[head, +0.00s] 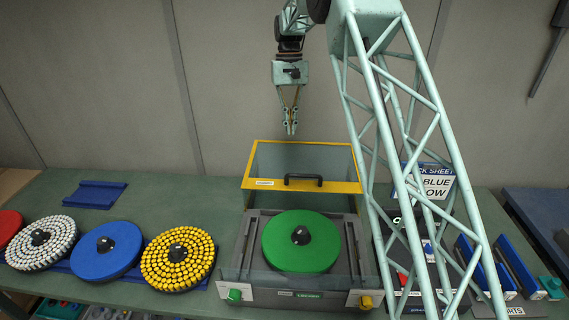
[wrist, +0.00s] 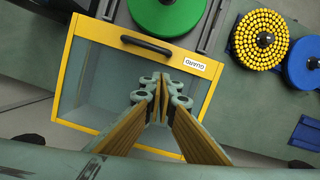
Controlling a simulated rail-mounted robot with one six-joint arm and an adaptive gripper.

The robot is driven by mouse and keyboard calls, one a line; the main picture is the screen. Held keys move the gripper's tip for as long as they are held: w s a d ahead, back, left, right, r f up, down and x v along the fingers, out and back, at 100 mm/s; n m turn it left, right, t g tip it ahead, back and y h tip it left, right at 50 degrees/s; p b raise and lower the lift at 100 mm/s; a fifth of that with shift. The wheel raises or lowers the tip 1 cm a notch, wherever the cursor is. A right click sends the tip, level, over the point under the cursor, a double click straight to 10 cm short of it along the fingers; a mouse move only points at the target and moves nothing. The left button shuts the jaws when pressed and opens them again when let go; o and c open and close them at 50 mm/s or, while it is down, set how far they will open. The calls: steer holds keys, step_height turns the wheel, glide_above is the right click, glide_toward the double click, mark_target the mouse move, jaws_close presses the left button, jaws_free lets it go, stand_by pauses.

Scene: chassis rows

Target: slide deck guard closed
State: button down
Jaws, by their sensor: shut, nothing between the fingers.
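The deck guard (head: 342,186) is a clear box with a yellow frame and a black handle (head: 303,180). It stands at the back of the deck (head: 242,262), behind the green disc (head: 279,244), which is uncovered on top. In the wrist view the guard (wrist: 66,72) shows its yellow rim, a GUARD label and the black handle (wrist: 146,44). My gripper (head: 291,131) hangs above and behind the handle, apart from it, with its fingers pointing down. In the wrist view the fingertips (wrist: 159,82) are together and empty, over the guard's clear part.
A blue disc (head: 106,250), a yellow-dotted disc (head: 178,259) and a white-dotted disc (head: 41,242) lie left of the deck. A sign (head: 436,183) and blue racks (head: 500,270) stand at the right. My lattice arm link crosses in front of the deck's right side.

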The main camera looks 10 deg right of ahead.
steer(key=w+f, duration=0.1)
steer(key=w+a+f, duration=0.1)
steer(key=f, duration=0.1)
steer(key=shift+a+f+p, duration=0.15)
steer(key=shift+p, duration=0.2)
steer(key=f, duration=0.3)
steer(key=s+f+p, duration=0.1)
steer(key=f, duration=0.2)
steer(key=s+f, duration=0.1)
steer(key=f, duration=0.2)
steer(key=shift+s+f, duration=0.15)
steer(key=shift+f, duration=0.25)
steer(key=shift+s+a+p, duration=0.1)
steer(key=shift+s+p, duration=0.25)
steer(key=shift+s, duration=0.75)
steer(key=shift+s+f, duration=0.35)
steer(key=shift+s, duration=0.45)
steer(key=shift+s+a, duration=0.1)
